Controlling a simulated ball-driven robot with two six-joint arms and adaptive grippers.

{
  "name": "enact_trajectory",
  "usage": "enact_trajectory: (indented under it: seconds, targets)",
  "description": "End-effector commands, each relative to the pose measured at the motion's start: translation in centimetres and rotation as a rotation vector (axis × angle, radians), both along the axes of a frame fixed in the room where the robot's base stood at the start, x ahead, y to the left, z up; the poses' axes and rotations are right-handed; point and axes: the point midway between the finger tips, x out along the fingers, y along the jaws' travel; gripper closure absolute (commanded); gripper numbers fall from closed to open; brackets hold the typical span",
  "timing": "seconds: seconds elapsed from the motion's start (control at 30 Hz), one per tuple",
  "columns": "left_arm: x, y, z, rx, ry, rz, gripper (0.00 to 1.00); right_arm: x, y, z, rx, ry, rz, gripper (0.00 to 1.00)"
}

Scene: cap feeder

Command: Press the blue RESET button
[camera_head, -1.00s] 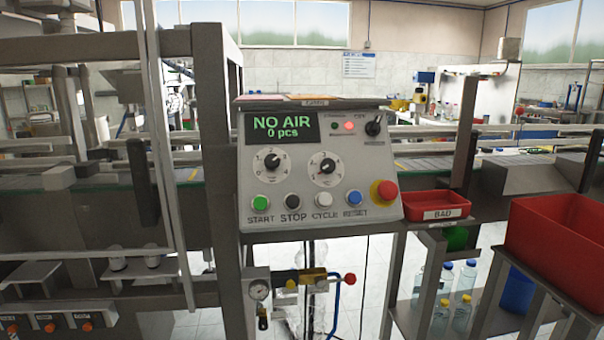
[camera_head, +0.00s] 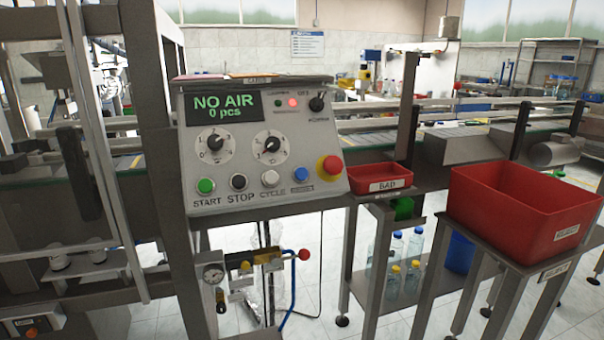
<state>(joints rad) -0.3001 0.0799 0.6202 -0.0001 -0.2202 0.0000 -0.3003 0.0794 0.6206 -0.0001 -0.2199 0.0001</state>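The blue RESET button (camera_head: 301,174) is on the lower row of a grey sloped control panel (camera_head: 255,185). It sits right of the white CYCLE button (camera_head: 270,178) and left of the red emergency stop (camera_head: 329,168) on its yellow base. The black STOP button (camera_head: 238,182) and green START button (camera_head: 205,186) are farther left. The panel display (camera_head: 223,108) reads NO AIR, 0 pcs, and a red lamp (camera_head: 293,102) is lit. Neither of my grippers shows in the view.
A red BAD tray (camera_head: 380,170) stands just right of the panel. A larger red bin (camera_head: 525,207) is farther right on a stand. Below the panel are a gauge (camera_head: 213,274) and a valve with a red knob (camera_head: 304,254). Grey frame posts stand at left.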

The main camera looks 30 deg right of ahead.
Motion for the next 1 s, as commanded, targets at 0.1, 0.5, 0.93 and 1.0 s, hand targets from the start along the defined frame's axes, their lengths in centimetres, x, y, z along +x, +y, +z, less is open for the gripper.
enact_trajectory:
  seconds: [0.1,0.5,0.93,1.0]
  targets:
    - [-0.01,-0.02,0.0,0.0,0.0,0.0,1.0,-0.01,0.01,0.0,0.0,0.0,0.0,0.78]
    - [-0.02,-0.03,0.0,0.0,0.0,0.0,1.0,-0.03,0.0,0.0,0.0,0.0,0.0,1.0]
    - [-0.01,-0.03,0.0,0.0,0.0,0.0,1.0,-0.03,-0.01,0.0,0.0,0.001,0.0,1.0]
    - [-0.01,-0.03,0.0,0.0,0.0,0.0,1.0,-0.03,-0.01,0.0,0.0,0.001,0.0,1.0]
